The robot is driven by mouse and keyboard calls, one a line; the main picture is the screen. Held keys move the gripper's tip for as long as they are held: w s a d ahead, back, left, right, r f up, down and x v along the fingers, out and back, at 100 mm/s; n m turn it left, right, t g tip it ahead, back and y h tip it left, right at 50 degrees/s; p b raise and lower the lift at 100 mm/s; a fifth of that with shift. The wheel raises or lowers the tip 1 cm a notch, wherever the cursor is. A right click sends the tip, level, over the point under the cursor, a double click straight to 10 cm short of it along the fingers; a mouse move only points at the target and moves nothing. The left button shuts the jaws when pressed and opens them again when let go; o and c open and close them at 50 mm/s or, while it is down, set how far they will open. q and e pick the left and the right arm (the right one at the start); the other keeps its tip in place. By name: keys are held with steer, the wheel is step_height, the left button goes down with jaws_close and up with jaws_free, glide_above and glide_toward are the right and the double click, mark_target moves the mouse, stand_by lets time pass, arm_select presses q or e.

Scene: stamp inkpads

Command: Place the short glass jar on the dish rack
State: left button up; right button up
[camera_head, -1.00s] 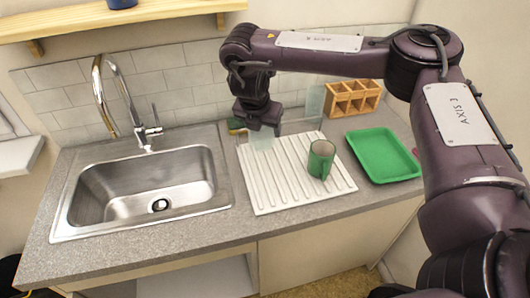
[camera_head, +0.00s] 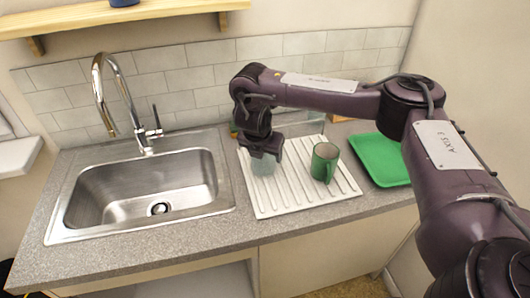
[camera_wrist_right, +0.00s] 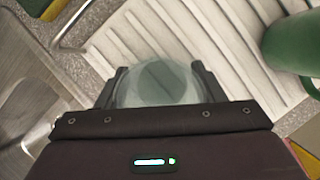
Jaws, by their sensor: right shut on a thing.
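My right gripper (camera_head: 265,153) is shut on the short glass jar (camera_head: 263,165), a pale, see-through jar. It holds the jar over the left part of the white ribbed dish rack (camera_head: 290,199). In the right wrist view the jar (camera_wrist_right: 158,82) sits between the two fingers, with the rack's slats (camera_wrist_right: 190,30) beneath it. Whether the jar touches the rack cannot be told. A green mug (camera_head: 324,161) stands on the rack to the right of the jar. My left gripper is not in view.
A steel sink (camera_head: 145,190) with a tall faucet lies left of the rack. A green tray (camera_head: 380,160) lies to the right. A clear upright panel stands at the rack's back. The rack's front part is free.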

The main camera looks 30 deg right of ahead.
steer(key=o, duration=1.1)
steer(key=shift+f, duration=0.1)
steer(key=p+v, duration=0.3)
steer(key=v, duration=0.8)
steer(key=shift+s+a+r+p, duration=0.2)
steer(key=shift+r+p, duration=0.1)
steer(key=shift+r, duration=0.3)
